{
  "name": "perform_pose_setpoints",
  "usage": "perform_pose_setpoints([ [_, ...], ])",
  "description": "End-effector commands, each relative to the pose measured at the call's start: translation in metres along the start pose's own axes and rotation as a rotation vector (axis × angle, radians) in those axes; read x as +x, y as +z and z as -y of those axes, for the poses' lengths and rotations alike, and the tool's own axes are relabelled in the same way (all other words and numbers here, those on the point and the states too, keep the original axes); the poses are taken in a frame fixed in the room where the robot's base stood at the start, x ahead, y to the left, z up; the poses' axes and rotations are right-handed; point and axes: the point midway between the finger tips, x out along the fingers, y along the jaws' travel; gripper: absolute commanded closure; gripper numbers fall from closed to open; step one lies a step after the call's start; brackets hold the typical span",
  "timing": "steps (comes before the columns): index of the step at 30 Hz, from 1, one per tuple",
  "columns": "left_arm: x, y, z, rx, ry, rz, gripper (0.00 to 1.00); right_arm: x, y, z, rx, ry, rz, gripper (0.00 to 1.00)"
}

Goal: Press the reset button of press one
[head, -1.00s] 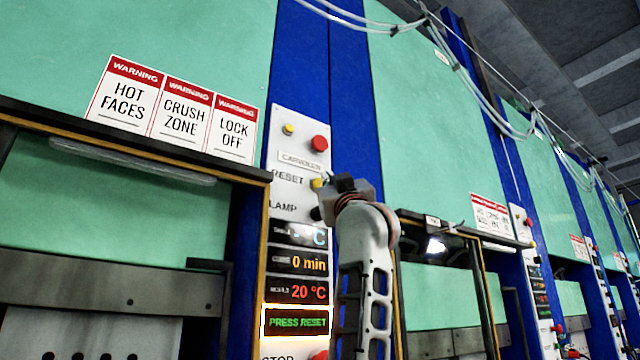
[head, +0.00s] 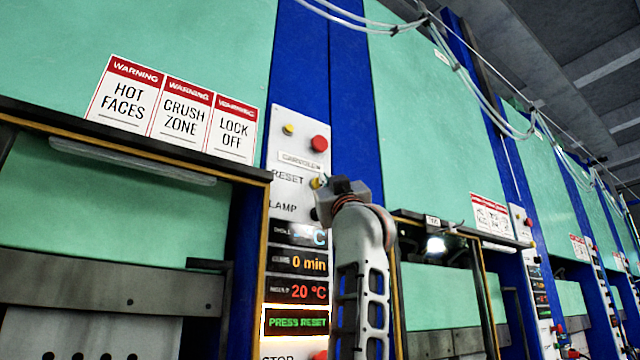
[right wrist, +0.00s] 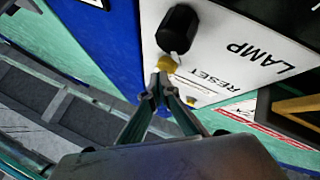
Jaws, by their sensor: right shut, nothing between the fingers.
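The control panel (head: 285,235) of the near press carries a yellow reset button (head: 316,183) beside the printed word RESET. In the right wrist view the yellow button (right wrist: 167,63) shows just beyond my fingertips. My right gripper (right wrist: 163,84) is shut and empty, with its tips at the button; I cannot tell whether they touch it. In the head view my right gripper (head: 324,183) comes to the button from the right and partly covers it. The display (head: 296,322) reads PRESS RESET in green. My left gripper is not in view.
A black lamp knob (right wrist: 177,29) sits close beside the reset button. A red button (head: 319,143) and a small yellow one (head: 288,129) are higher on the panel. Warning signs (head: 172,113) hang at left. More presses (head: 540,240) recede to the right.

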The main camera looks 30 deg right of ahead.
Motion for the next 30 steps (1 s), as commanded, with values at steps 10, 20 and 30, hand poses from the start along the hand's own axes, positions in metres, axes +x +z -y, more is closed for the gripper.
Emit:
perform_pose_setpoints([
  [10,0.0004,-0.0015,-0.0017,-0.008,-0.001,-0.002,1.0,0.0027,0.0017,0.0015,0.0,0.001,-0.001,1.0],
  [20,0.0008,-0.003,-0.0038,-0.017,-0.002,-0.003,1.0,0.0053,0.004,0.0035,0.0,0.0,0.001,1.0],
  [30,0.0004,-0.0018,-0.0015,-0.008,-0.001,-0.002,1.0,0.0069,0.0054,0.0049,0.0,0.0,0.001,1.0],
])
